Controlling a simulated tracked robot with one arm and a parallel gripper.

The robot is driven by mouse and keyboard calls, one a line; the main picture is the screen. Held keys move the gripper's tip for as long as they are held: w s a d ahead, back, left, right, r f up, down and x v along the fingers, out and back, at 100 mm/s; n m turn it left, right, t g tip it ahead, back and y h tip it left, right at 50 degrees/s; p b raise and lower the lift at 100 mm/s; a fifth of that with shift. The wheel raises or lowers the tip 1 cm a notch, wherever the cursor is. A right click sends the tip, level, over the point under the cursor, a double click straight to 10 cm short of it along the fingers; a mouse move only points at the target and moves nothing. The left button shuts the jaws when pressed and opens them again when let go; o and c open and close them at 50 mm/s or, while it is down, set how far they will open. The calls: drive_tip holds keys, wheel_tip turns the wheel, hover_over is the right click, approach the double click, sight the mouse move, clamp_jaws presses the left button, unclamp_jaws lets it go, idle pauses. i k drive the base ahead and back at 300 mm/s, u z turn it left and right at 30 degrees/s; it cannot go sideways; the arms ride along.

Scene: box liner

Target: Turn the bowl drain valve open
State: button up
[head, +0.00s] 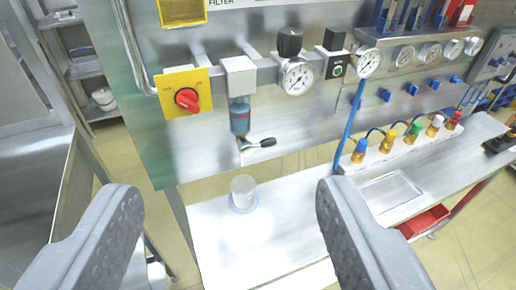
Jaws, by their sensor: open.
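The filter bowl (239,117) is a blue-tinted cylinder hanging under a light grey block on the panel. At its lower end is the drain valve (243,145), with a dark-tipped lever (262,143) pointing right, roughly level. A clear cup (243,190) stands on the white bench below the valve. My gripper (232,215) is open and empty. Its two grey fingers are in the foreground, left and right of the cup in the picture, and touch nothing that I can see.
A red rotary switch (187,99) on a yellow plate is left of the bowl. Gauges (296,77) and a black knob (289,42) are to the right. A blue hose (350,125) and several coloured-cap fittings (388,140) stand further right. The white bench (270,235) is mostly clear.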

sight(246, 147)
drive_tip(key=u, duration=2.2)
drive_tip(key=k, duration=1.05)
drive_tip(key=z, duration=2.2)
drive_tip(key=i, duration=1)
drive_tip(key=u, duration=0.05)
